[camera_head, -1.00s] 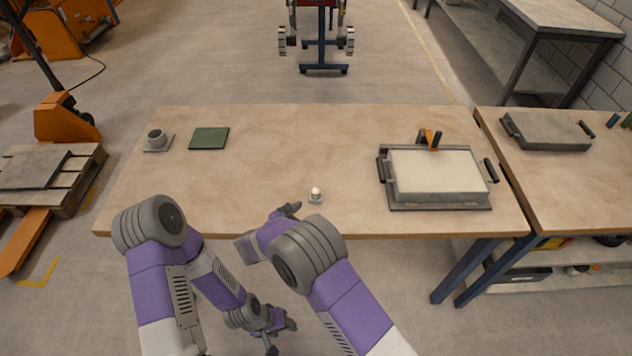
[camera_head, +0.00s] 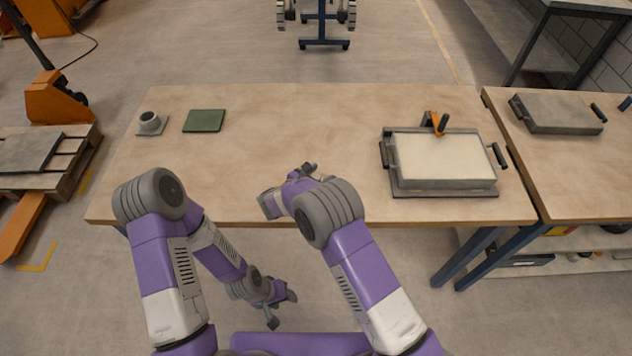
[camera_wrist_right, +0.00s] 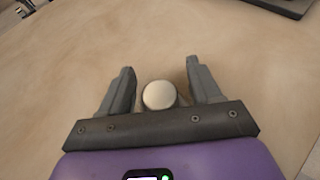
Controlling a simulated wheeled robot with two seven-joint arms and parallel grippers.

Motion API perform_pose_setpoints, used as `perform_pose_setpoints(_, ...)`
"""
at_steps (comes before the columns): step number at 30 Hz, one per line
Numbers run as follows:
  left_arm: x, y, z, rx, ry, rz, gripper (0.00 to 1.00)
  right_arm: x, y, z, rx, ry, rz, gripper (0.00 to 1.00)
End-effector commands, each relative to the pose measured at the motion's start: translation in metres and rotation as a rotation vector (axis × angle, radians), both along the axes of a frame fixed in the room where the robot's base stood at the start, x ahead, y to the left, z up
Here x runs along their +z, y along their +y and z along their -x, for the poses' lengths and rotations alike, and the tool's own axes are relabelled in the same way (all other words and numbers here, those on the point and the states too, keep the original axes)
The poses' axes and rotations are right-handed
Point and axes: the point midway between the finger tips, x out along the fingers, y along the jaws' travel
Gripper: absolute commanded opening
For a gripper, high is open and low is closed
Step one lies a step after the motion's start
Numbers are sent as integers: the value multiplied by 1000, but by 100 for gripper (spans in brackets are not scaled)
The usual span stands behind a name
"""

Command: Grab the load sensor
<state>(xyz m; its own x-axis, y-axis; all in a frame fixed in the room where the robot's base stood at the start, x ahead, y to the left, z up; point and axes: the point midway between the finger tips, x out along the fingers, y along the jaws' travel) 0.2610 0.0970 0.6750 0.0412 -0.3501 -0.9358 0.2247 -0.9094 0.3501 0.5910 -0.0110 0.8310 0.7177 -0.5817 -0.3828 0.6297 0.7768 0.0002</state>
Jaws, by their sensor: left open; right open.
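The small piece with a round, pale top, which looks like the load sensor (camera_wrist_right: 158,95), sits between the two fingers of my right gripper (camera_wrist_right: 160,68) in the right wrist view. The fingers stand apart on either side of it, and I see no clear contact. In the head view my right gripper (camera_head: 308,170) is over the near middle of the table, and the arm and gripper mostly hide the piece. My left gripper (camera_head: 282,309) is open and empty, low in front of the table.
The wooden table (camera_head: 260,140) is mostly bare in the middle. A framed tray of pale sand (camera_head: 445,190) stands at right, with an orange clamp (camera_head: 435,121) behind it.

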Motion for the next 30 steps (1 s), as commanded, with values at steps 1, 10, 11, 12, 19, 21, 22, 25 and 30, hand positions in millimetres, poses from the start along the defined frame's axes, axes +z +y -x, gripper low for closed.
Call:
perform_pose_setpoints(1,0,0,0,0,0,0,53,0,0,0,0,0,0,63)
perform_pose_setpoints(10,0,0,0,0,0,0,53,0,0,0,0,0,0,34)
perform_pose_setpoints(11,0,0,0,0,0,0,53,0,0,0,0,0,0,30)
perform_pose_setpoints(12,0,0,0,0,0,0,53,0,0,0,0,0,0,23)
perform_pose_setpoints(19,0,0,0,0,0,0,53,1,0,0,0,-1,0,3)
perform_pose_setpoints(21,0,0,0,0,0,0,53,1,0,0,0,-1,0,3)
perform_pose_setpoints(22,0,0,0,0,0,0,53,1,0,0,0,-1,0,3)
perform_pose_setpoints(25,2,0,0,0,0,0,53,7,0,0,0,-3,0,3)
perform_pose_setpoints(30,9,0,0,0,0,0,53,37,0,0,-1,-5,-1,3)
